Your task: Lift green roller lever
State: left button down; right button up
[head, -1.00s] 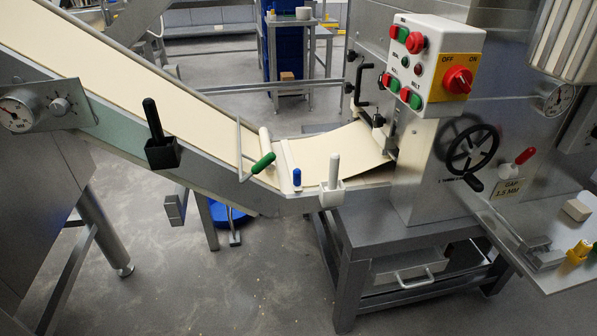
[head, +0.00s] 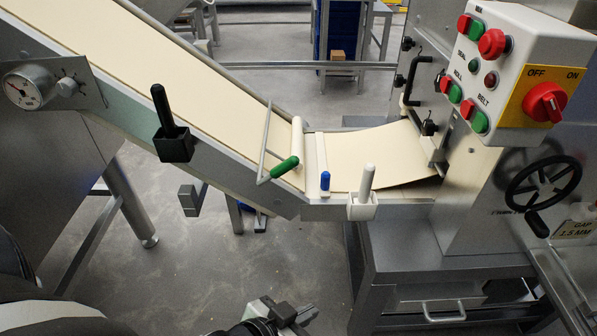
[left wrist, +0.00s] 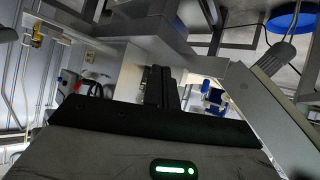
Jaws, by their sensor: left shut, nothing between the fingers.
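The green roller lever (head: 285,167) has a green grip on a thin metal rod, beside the roller (head: 297,140) at the low end of the sloping conveyor. The grip slants, its upper end toward the right. My left gripper (head: 300,316) is at the bottom of the head view, below and in front of the lever and well apart from it. It is shut and empty. Its dark fingers also show in the left wrist view (left wrist: 161,86). I cannot make out the green lever in the left wrist view. My right gripper is not in view.
A blue-capped peg (head: 325,181), a white handle in a holder (head: 365,184) and a black handle in a holder (head: 170,125) line the conveyor's near edge. The control box (head: 520,75) and handwheel (head: 543,184) stand at right. Open floor lies below the conveyor.

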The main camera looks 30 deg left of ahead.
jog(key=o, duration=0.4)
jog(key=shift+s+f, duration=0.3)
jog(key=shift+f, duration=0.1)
pick_arm(q)
jog(key=w+a+r+m+t+y+b, duration=0.2)
jog(key=w+a+r+m+y+b, duration=0.1)
jog(key=w+m, duration=0.4)
jog(key=w+a+r+m+t+y+b, duration=0.2)
jog(key=w+a+m+y, duration=0.4)
jog(key=m, duration=0.7)
notch_tip(320, 180, up, 2)
jog(key=shift+w+m+y+b, duration=0.4)
jog(key=shift+w+y+b, duration=0.25)
jog(key=shift+w, duration=0.2)
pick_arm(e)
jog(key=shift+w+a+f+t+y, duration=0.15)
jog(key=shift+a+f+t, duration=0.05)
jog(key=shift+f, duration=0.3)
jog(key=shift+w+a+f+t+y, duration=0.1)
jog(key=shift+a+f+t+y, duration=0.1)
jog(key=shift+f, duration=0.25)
